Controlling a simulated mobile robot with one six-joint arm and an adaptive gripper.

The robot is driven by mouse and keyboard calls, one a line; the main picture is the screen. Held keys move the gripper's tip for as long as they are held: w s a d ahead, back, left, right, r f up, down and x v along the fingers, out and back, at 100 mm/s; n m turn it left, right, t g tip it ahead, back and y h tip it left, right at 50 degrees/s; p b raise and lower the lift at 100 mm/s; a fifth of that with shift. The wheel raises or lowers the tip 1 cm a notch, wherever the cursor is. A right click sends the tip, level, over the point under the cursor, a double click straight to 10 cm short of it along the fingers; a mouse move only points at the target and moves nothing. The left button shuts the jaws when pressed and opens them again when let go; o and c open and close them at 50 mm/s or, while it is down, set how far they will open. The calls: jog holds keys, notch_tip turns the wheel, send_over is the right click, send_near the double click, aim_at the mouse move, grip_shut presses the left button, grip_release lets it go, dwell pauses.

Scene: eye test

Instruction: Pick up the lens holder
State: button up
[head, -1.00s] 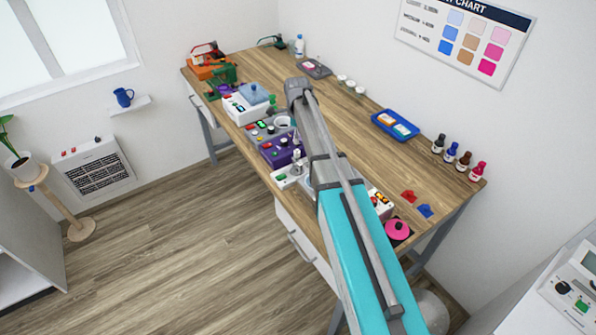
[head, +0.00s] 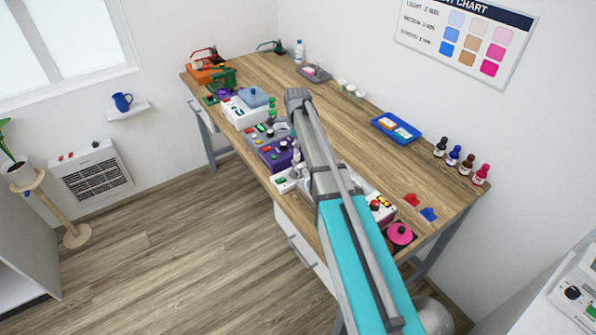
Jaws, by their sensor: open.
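I cannot tell for sure which thing is the lens holder. Small flat red (head: 411,200) and blue (head: 429,214) pieces lie near the right end of the wooden workbench (head: 350,125). An orange device (head: 207,74) and a green stand-like device (head: 222,80) are at the far left end. My arm reaches over the bench from the lower right, its grey joint above the middle. My gripper cannot be made out; the arm hides that part of the bench.
White, grey and purple machines line the bench's front edge, including a purple one (head: 276,155). A blue tray (head: 397,128), several dye bottles (head: 453,155) and a grey tray (head: 314,74) stand toward the wall. A pink round item (head: 400,234) is at the right front. Bare wood shows mid-bench.

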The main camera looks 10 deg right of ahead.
aim_at(297, 165)
jog(key=shift+f, duration=0.15)
jog(key=shift+f+b, duration=2.45)
jog(key=shift+b, duration=0.1)
grip_shut()
